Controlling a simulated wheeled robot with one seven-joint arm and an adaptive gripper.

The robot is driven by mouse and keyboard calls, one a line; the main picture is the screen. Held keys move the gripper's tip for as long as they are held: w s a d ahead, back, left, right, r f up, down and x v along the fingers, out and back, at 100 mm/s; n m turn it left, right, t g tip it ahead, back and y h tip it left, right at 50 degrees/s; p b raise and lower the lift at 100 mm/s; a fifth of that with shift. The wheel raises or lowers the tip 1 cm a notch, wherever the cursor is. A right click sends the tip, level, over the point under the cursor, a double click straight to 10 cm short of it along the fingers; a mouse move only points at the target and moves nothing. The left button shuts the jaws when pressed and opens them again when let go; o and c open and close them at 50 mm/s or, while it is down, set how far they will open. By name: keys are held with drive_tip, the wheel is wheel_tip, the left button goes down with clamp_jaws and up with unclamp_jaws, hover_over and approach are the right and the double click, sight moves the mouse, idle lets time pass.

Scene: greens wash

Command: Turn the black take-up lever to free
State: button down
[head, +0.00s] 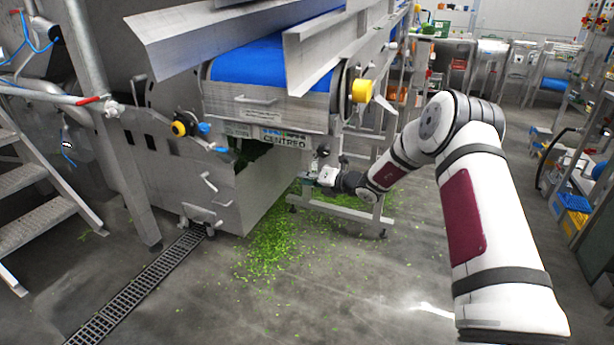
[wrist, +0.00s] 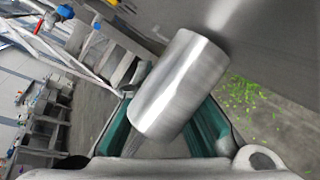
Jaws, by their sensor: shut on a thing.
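My gripper (head: 318,174) is at the conveyor's lower frame, under the CENTREO label plate. In the wrist view its two teal-padded fingers (wrist: 166,112) are on either side of a shiny metal cylinder (wrist: 182,80), and it is shut on it. The cylinder is bare grey metal, tilted in the wrist picture; I cannot tell whether it belongs to the take-up lever. A small dark part (head: 323,151) sits on the frame just above my gripper in the head view. It is too small to tell whether it is the black lever, or how it is turned.
The blue conveyor belt (head: 262,62) and its steel guards stand above my gripper. A yellow knob (head: 361,91) is at the belt's end. Spilled greens (head: 275,240) cover the floor below. A floor drain (head: 135,290) runs at left. Open floor lies in front.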

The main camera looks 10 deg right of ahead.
drive_tip(key=c, duration=1.6)
unclamp_jaws()
drive_tip(key=v, duration=1.2)
